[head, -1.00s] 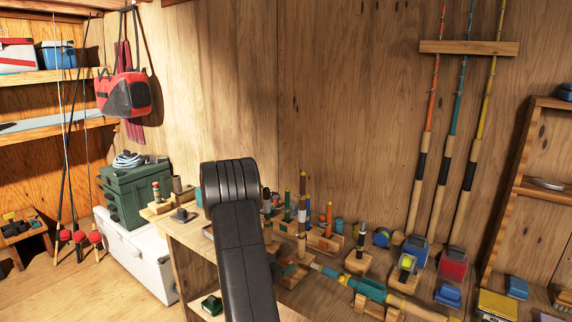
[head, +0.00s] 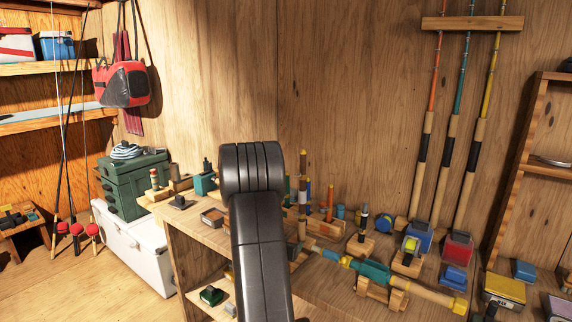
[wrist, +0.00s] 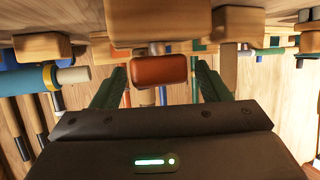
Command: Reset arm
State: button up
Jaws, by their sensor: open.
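My arm shows in the head view as a dark link rising in front of the workbench; my gripper is out of sight there, hidden or out of frame. In the wrist view my gripper (wrist: 159,72) has its two green fingers spread wide apart. An orange-red block (wrist: 158,70) appears between the fingertips in the picture, with gaps on both sides, and nothing is gripped. How far the block lies beyond the fingers I cannot tell.
The workbench (head: 205,238) is crowded with floats, wooden stands and a teal-and-wood rod handle (head: 372,270). A white cooler (head: 150,250) and green tackle box (head: 133,185) stand left. Rods hang from a wall rack (head: 472,23). Floor at lower left is clear.

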jog(key=shift+f+n+t+y+b, duration=0.15)
jog(key=shift+n+y+b, duration=0.95)
jog(key=shift+b, duration=2.75)
jog(key=shift+n+t+y+b, duration=0.25)
jog(key=shift+n+y+b, duration=0.8)
jog(key=shift+b, duration=2.75)
jog(key=shift+s+r, duration=0.4)
jog(key=shift+s, duration=0.2)
jog(key=shift+r, duration=0.1)
